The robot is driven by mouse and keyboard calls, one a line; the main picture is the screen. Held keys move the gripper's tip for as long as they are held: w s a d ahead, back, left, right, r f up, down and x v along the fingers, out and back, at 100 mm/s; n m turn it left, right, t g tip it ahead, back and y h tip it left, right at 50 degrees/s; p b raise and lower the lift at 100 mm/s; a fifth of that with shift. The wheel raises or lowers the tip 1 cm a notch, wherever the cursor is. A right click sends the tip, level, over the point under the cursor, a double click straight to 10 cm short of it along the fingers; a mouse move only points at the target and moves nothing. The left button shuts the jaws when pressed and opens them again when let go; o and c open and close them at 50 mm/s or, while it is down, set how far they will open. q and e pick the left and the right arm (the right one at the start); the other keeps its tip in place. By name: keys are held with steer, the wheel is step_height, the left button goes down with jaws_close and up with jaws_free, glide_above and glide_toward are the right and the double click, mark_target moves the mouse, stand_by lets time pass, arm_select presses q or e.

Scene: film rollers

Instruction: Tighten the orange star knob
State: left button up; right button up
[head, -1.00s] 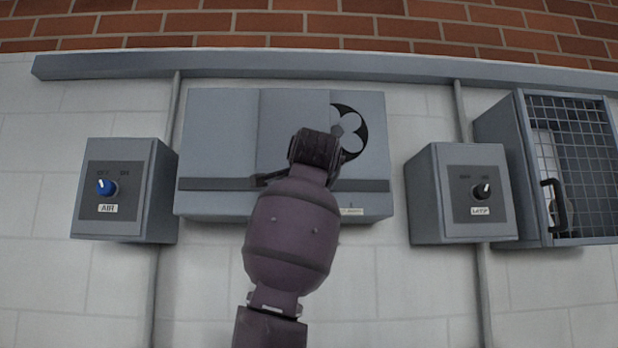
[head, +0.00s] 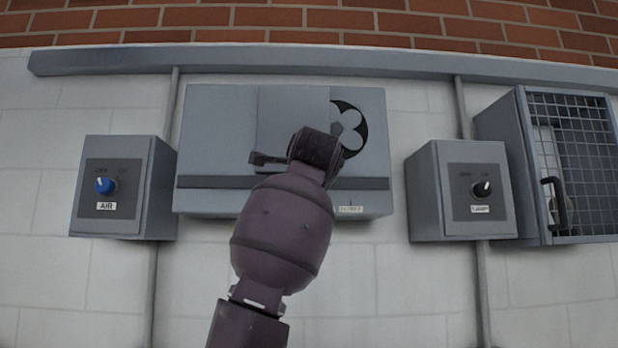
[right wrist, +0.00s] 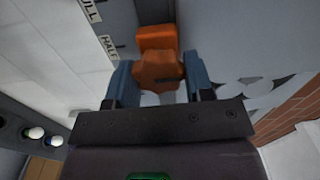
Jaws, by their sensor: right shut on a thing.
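The orange star knob (right wrist: 158,70) shows in the right wrist view, with an orange block (right wrist: 156,38) just beyond it. My right gripper (right wrist: 158,82) is shut on the knob, with a blue finger on each side of it. In the head view my right gripper (head: 316,148) is in front of the grey wall box (head: 220,130) and hides the knob. My left gripper is not in view.
Grey boxes with a blue switch (head: 104,186) and a black switch (head: 482,189) flank the wall box. A mesh-door cabinet (head: 524,170) stands at far right. In the right wrist view, labels reading HALF (right wrist: 110,47) and "ULL" lie beside the knob.

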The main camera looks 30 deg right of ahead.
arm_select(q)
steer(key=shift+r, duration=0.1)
arm_select(e)
steer(key=o, duration=0.9)
arm_select(q)
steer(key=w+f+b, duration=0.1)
steer(key=b, duration=0.2)
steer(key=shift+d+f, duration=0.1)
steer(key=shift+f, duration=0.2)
arm_select(e)
steer(key=v, duration=1.1)
steer(key=shift+d, duration=0.1)
